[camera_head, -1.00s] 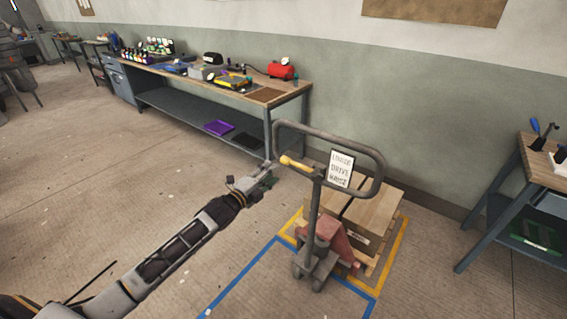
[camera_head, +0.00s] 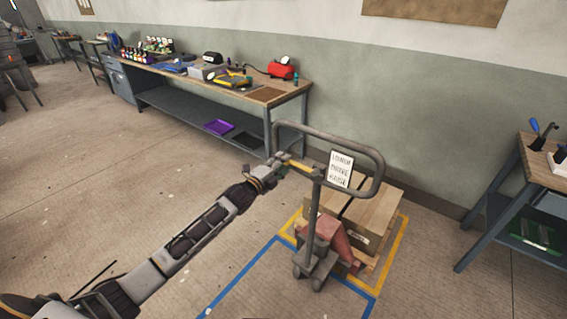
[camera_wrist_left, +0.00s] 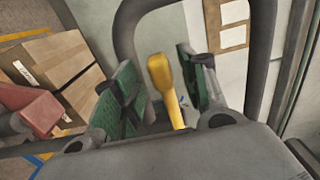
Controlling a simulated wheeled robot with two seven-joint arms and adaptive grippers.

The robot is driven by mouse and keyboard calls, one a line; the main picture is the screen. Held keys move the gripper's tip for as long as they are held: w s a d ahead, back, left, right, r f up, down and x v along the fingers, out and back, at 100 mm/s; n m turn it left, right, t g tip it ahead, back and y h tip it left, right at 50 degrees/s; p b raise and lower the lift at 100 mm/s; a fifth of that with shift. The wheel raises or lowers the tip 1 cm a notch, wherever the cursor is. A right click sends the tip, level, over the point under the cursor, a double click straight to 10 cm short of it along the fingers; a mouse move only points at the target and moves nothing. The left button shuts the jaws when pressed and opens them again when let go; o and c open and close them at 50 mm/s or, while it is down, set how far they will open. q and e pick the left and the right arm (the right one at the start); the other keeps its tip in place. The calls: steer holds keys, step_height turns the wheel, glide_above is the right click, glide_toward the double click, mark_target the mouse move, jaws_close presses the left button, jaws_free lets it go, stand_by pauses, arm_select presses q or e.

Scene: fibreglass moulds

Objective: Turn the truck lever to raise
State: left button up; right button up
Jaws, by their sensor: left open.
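The pallet truck has a grey loop handle (camera_head: 376,160) on an upright post and a red body (camera_head: 335,238) low down. My left gripper (camera_head: 281,162) is at the lever's outer end. In the left wrist view the yellow lever (camera_wrist_left: 166,88) lies between the two open green-padded fingers (camera_wrist_left: 160,92), with gaps showing on both sides. The lever's knob shows in that view. My right gripper is not in view.
Cardboard boxes (camera_head: 375,212) sit on a pallet on the truck, inside yellow and blue floor lines (camera_head: 238,274). A long workbench (camera_head: 262,97) stands behind to the left, and another bench (camera_head: 548,167) at the right.

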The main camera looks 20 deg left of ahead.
arm_select(q)
steer(key=shift+w+d, duration=0.2)
steer(key=shift+w, duration=0.35)
steer(key=shift+c, duration=0.9)
steer(key=c, duration=0.5)
jaws_close()
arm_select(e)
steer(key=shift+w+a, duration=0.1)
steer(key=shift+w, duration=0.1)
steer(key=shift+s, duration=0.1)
